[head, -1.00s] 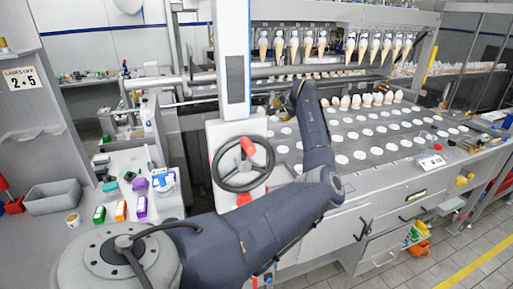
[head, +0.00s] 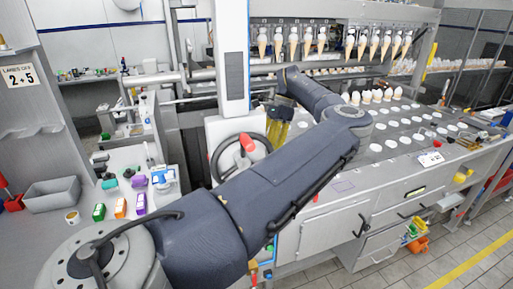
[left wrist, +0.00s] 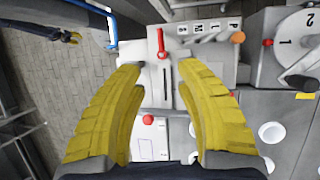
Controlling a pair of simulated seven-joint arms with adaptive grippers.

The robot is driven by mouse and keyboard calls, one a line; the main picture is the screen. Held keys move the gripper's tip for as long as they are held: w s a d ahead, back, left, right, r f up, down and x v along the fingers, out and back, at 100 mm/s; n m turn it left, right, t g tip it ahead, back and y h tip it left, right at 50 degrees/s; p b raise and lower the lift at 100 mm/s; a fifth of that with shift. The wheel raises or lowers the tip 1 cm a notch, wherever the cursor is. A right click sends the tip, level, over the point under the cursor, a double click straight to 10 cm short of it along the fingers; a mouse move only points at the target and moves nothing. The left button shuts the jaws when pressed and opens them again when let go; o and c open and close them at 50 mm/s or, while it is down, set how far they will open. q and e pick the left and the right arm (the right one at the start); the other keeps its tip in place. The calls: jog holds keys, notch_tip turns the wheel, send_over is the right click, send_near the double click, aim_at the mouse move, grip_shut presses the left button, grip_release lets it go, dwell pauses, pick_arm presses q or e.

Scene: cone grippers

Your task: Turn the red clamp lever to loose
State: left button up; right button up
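A red lever (left wrist: 160,43) stands upright in the left wrist view, at the top of a grey plate with a dark slot. I take it for the clamp lever. My left gripper (left wrist: 161,68) is open and empty, its yellow fingers curving in on both sides just below the lever. No contact with it shows. In the head view my left gripper (head: 280,126) points down beside the handwheel, and my arm covers part of the machine front.
A dark handwheel (head: 219,165) with a red knob (head: 247,143) stands left of my left gripper. The tabletop with white round spots (head: 405,135) lies to its right. In the wrist view a numbered dial (left wrist: 293,42) and a red button (left wrist: 148,119) are close by.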

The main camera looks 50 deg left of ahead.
pick_arm(q)
jog(key=x, duration=1.5)
jog(key=shift+s+f, duration=0.1)
jog(key=shift+f, duration=0.2)
grip_shut()
